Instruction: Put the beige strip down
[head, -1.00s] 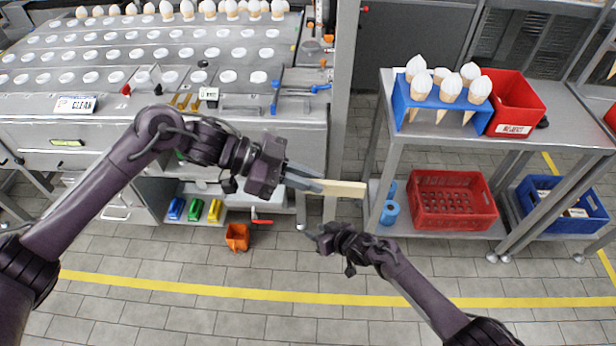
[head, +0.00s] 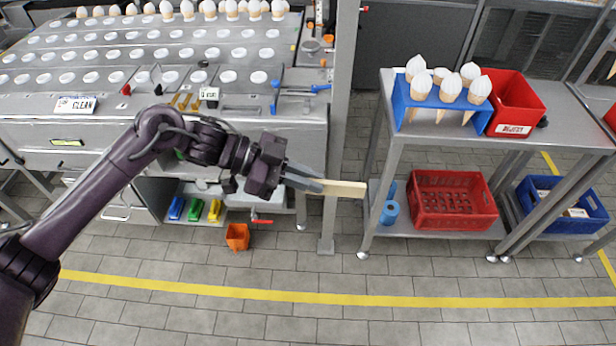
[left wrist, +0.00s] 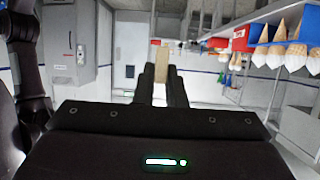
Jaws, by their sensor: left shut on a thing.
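The beige strip (head: 344,188) is held out in the air in front of the machine, pointing right. My left gripper (head: 318,184) is shut on its left end. In the left wrist view the strip (left wrist: 161,61) stands out between the two dark fingers (left wrist: 161,88). Nothing touches the strip's free end in the head view. My right gripper is not in either view now.
A steel side table (head: 555,115) at the right holds a blue cone rack (head: 402,100) and a red reject bin (head: 520,100). A red crate (head: 453,204) and blue crate (head: 563,204) stand below. The machine (head: 270,135) fills the left. An orange bin (head: 237,237) is on the floor.

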